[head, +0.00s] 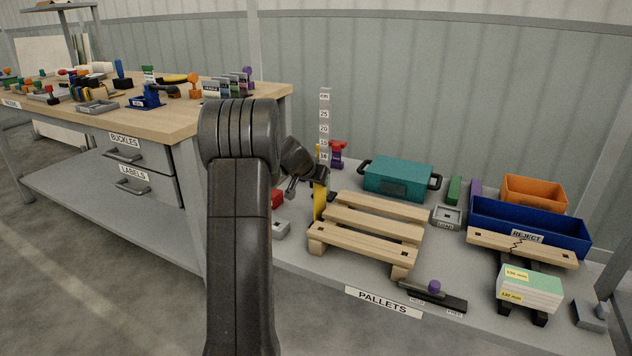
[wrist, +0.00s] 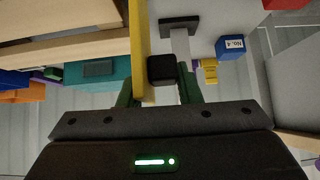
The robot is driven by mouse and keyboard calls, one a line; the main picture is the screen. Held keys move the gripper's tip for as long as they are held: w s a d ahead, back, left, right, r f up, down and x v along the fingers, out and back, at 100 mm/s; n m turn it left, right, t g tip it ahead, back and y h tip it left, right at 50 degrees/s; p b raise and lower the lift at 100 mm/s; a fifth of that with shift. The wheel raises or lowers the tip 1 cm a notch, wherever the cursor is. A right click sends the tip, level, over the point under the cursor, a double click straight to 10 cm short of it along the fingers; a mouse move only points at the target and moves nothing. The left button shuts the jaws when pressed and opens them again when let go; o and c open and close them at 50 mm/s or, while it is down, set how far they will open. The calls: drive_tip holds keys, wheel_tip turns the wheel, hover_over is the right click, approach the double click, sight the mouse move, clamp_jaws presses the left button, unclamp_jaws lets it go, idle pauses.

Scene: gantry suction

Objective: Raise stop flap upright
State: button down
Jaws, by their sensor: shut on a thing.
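The yellow stop flap (head: 320,203) stands close to upright at the left end of the wooden pallet (head: 370,222) in the head view; my gripper hides its upper part. In the wrist view the flap (wrist: 139,40) is a long yellow strip with a black block (wrist: 162,69) beside it. My gripper (wrist: 158,86) has its fingers on either side of the strip and block and is shut on the flap. In the head view my gripper (head: 318,173) is at the flap's top, in front of the scale post (head: 324,125).
A teal case (head: 398,178) stands behind the pallet. The blue reject bin (head: 530,228), an orange bin (head: 535,192) and a cracked board (head: 490,240) are at the right. A red block (head: 277,198) and a grey block (head: 275,230) lie left of the pallet.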

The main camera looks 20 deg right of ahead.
drive_tip(key=shift+w+a+f, duration=0.1)
drive_tip(key=shift+a, duration=0.05)
drive_tip(key=c, duration=1.2)
unclamp_jaws()
drive_tip(key=shift+w, duration=0.1)
drive_tip(key=shift+s+a+r, duration=0.15)
drive_tip(key=shift+s+r, duration=0.1)
drive_tip(key=shift+r, duration=0.1)
drive_tip(key=p+v, duration=0.2)
drive_tip(key=v, duration=1.1)
drive_tip(key=b+x, duration=0.2)
drive_tip(key=x, duration=1.2)
drive_tip(key=shift+s, duration=0.1)
